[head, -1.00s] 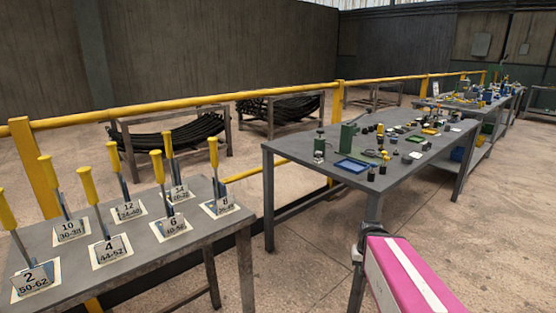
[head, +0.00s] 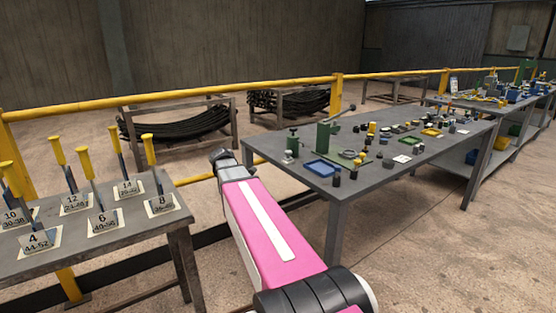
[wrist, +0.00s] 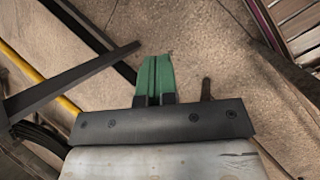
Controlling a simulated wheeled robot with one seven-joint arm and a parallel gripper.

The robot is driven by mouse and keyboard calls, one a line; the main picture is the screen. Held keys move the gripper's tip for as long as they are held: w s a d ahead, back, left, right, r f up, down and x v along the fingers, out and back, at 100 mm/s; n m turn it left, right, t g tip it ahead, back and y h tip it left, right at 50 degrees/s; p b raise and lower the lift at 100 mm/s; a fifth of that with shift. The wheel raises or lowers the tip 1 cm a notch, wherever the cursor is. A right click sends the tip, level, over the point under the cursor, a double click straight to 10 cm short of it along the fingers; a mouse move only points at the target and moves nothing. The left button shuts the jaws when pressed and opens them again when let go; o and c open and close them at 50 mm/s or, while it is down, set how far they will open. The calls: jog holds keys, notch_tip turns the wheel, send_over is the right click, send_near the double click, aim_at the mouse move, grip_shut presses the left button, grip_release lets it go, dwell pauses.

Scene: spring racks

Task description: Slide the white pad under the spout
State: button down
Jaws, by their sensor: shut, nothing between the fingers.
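A small white flat piece (head: 402,158), likely the white pad, lies on the grey table at the right in the head view, near its front edge. A tall green block (head: 323,136) and a smaller green device (head: 292,145) stand at that table's left end. I cannot tell which thing bears the spout. My gripper (wrist: 156,65) shows in the wrist view with its green fingers together and nothing between them. It is over bare floor, away from the pad. In the head view my pink arm reaches up in front of the table; I cannot make out the fingers there.
A blue tray (head: 322,168), a yellow tray (head: 431,133) and several small dark parts crowd the right table (head: 385,170). A left table (head: 140,230) holds yellow-handled tools on numbered cards. A yellow rail (head: 200,95) runs behind. Floor is clear at the lower right.

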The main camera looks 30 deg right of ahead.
jog(key=w+d+r+n+g+h, duration=0.1)
jog(key=w+d+r+n+h, duration=0.2)
jog(key=r, duration=0.5)
jog(key=w+d+r+n, duration=0.2)
jog(key=d+r, duration=0.2)
jog(key=r, duration=0.4)
send_near(295, 163)
jog(key=f, duration=0.1)
jog(key=a+f, duration=0.2)
jog(key=f, duration=0.1)
jog(key=shift+w+a, duration=0.1)
jog(key=shift+w, duration=0.3)
jog(key=shift+s+d, duration=0.2)
jog(key=shift+d, duration=0.7)
jog(key=d, duration=0.3)
jog(key=s+d, duration=0.1)
jog(key=d, duration=0.3)
jog(key=shift+s+d, duration=0.15)
jog(key=shift+s, duration=0.05)
